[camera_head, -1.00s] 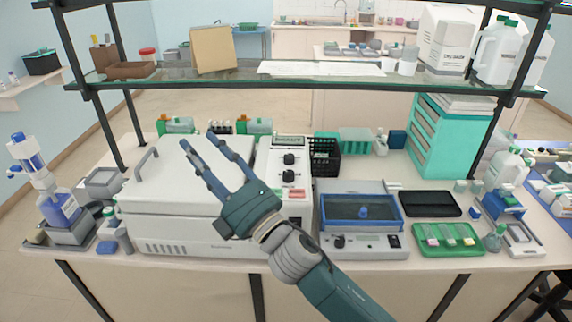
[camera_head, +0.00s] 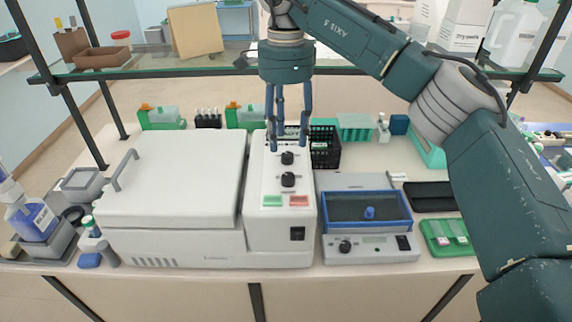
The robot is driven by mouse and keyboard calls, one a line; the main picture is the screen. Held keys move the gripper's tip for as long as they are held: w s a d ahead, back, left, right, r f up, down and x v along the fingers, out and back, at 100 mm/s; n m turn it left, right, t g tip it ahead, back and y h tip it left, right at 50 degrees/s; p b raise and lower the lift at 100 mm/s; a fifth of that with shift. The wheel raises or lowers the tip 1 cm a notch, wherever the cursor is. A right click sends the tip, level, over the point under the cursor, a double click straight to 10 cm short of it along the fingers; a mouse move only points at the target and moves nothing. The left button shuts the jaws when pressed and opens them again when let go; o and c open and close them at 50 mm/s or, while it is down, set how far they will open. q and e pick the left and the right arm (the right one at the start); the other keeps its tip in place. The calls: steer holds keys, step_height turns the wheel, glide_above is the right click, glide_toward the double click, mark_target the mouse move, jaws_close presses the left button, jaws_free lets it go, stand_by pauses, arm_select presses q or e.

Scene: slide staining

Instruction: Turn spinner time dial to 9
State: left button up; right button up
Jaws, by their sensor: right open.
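The spinner (camera_head: 180,180) is a large white machine with a closed lid and a control panel (camera_head: 268,222) on its right side. The panel has two dark round dials, an upper dial (camera_head: 287,158) and a lower dial (camera_head: 288,180). Their labels and settings are too small to read. My right gripper (camera_head: 288,147) points down over the top of the panel, open and empty. Its two fingers hang on either side of the panel's display, with the tips just above the upper dial in the picture. I cannot tell whether they touch anything. My left gripper is out of view.
A green button (camera_head: 272,201), a red button (camera_head: 299,201) and a black switch (camera_head: 297,233) are below the dials. A blue-lidded device (camera_head: 368,240) stands right of the spinner. A black crate (camera_head: 325,150) is behind, and a glass shelf (camera_head: 230,66) spans above.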

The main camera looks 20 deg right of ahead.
mark_target(288, 175)
steer(key=f+p, duration=0.1)
steer(key=f, duration=0.2)
steer(key=f+p, duration=0.1)
steer(key=f, duration=0.2)
steer(key=f+p, duration=0.2)
steer(key=f, duration=0.1)
steer(key=shift+s+d+f, duration=0.1)
steer(key=shift+s+d, duration=0.1)
steer(key=shift+s, duration=0.2)
steer(key=shift+f, duration=0.55)
jaws_close()
